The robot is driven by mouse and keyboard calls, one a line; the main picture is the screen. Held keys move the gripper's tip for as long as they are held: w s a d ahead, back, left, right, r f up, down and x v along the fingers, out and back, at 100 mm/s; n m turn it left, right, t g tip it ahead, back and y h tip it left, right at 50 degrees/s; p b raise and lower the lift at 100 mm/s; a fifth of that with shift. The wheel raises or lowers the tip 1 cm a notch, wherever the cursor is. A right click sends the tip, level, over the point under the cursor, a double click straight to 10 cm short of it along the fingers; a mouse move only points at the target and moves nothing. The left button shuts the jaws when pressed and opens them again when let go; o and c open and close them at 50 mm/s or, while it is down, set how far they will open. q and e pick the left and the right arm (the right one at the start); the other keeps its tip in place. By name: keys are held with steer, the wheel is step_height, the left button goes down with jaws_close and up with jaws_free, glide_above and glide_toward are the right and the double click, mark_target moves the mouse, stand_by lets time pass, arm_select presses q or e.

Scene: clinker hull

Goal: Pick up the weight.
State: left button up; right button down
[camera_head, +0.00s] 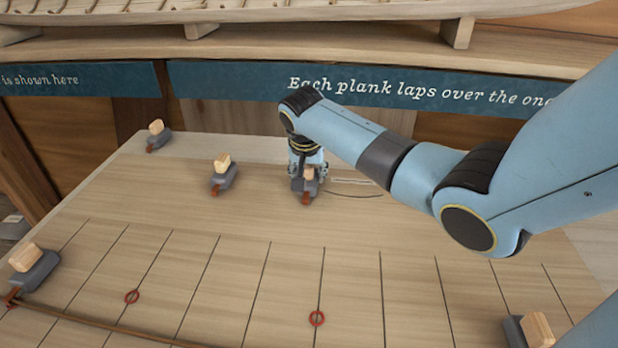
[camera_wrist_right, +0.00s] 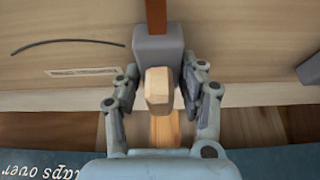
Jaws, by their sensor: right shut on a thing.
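Several look-alike weights stand on the wooden board (camera_head: 370,225), each a grey block with a pale wooden knob and a red-brown tip. My right gripper (camera_head: 308,172) is at one weight (camera_head: 304,186) near the board's far edge, in the middle of the head view. In the right wrist view this weight (camera_wrist_right: 158,48) lies between the two fingers of my right gripper (camera_wrist_right: 160,88), its wooden knob toward the camera. The fingers are closed in on its sides. I cannot tell whether it is clear of the board. My left gripper is not in view.
Other weights stand at the far left (camera_head: 158,135), left of the gripper (camera_head: 224,175), at the left edge (camera_head: 33,268) and at the lower right (camera_head: 530,330). Red rings (camera_head: 317,318) and dark lines mark the board. A blue lettered strip (camera_head: 400,92) runs behind it.

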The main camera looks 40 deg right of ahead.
steer(key=shift+r, duration=0.1)
steer(key=shift+w+r, duration=0.1)
steer(key=shift+r, duration=0.7)
step_height(320, 180, up, 2)
steer(key=shift+d+r+b, duration=0.1)
steer(key=shift+r+b, duration=0.15)
steer(key=shift+b, duration=0.15)
steer(key=s+a+r+b, duration=0.1)
steer(key=s+a+r, duration=0.6)
steer(key=a, duration=0.2)
steer(key=shift+s, duration=0.4)
steer(key=shift+w, duration=0.1)
